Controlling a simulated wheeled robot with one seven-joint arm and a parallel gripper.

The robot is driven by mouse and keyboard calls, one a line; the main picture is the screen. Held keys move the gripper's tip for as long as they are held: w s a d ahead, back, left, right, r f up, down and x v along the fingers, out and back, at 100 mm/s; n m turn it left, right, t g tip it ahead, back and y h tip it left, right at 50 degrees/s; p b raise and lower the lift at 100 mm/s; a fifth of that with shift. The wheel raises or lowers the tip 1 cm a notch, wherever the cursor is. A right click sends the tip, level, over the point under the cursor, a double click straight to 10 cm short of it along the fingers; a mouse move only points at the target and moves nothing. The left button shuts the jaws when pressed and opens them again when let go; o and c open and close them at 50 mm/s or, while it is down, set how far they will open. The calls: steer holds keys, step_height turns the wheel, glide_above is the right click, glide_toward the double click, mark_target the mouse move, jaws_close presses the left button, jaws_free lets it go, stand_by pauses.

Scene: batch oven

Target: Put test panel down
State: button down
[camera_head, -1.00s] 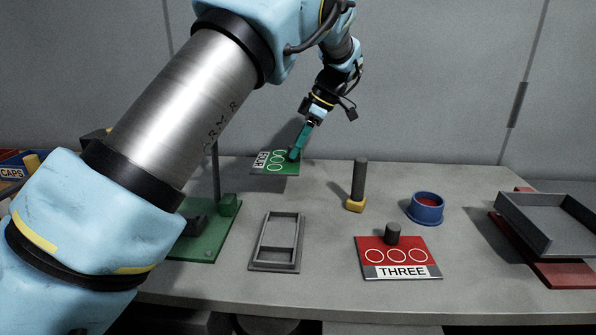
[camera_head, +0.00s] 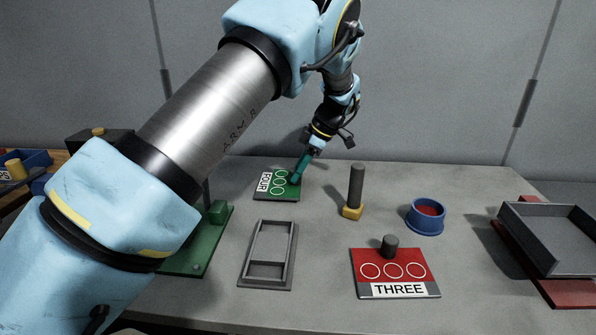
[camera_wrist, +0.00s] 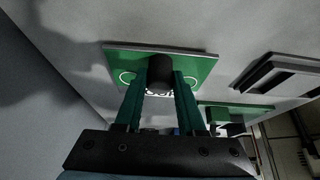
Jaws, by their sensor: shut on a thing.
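The test panel, a green plate (camera_head: 284,193) with white rings and a white "FOUR" label, is at the back left of the grey table. My gripper (camera_head: 296,176) is above it, its teal fingers angled down to the panel. In the wrist view, the fingers (camera_wrist: 160,90) are shut on the dark round knob (camera_wrist: 160,70) of the green panel (camera_wrist: 195,66). The panel looks nearly flat, at or just above the table top. I cannot tell whether its underside touches. The knob is mostly hidden by the fingers in the head view.
A grey open frame (camera_head: 246,270) is in front of the panel, beside a green stand (camera_head: 190,262). A post on a yellow base (camera_head: 353,211), a blue cup (camera_head: 425,228), a red "THREE" panel (camera_head: 420,275) and a grey tray (camera_head: 530,240) stand to the right.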

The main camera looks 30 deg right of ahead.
steer(key=shift+f, duration=0.6)
steer(key=c, duration=0.5)
jaws_free()
steer(key=shift+f, duration=0.1)
steer(key=b+v, duration=0.3)
steer(key=v, duration=0.9)
steer(key=shift+d, duration=0.1)
